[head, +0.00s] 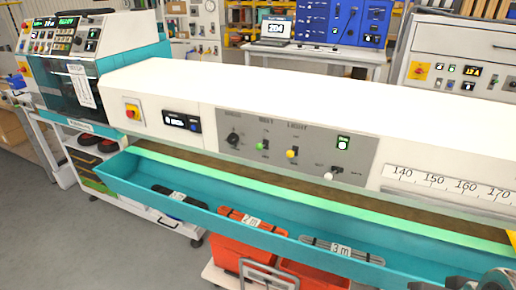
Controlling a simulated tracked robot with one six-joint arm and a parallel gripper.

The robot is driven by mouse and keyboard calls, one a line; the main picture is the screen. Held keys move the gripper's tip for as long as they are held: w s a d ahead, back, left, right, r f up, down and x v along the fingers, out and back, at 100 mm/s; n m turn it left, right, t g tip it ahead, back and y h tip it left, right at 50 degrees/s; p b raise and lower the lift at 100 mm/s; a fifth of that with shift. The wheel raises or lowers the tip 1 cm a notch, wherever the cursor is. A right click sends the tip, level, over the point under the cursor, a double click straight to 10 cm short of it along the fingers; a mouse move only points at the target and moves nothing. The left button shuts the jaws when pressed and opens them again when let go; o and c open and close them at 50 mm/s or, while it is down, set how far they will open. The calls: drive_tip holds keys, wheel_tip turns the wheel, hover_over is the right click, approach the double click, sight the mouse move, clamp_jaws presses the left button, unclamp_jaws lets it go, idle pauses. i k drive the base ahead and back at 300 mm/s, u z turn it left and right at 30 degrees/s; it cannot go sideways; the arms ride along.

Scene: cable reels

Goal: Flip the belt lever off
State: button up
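A grey control panel (290,148) is set in the front of the long white-topped machine. It carries a dark rotary knob (233,138), a small lever with a green tip (260,146), one with a yellow tip (292,153) and one with a white tip (328,176). The labels are too small to read surely, so I cannot tell which is the belt lever. The green and white tips appear to hang low. A green indicator (343,143) is lit. Grey metal parts show at the bottom right corner, possibly my gripper (480,283); its fingers cannot be made out.
A ruler scale (450,183) lies right of the panel. The panel front looks unobstructed.

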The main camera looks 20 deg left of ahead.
sight(259, 146)
drive_tip(key=k, duration=0.65)
drive_tip(key=u, duration=0.55)
drive_tip(key=i, duration=0.9)
drive_tip(key=u, duration=1.15)
drive_tip(key=i, duration=0.85)
drive_tip(key=u, duration=0.4)
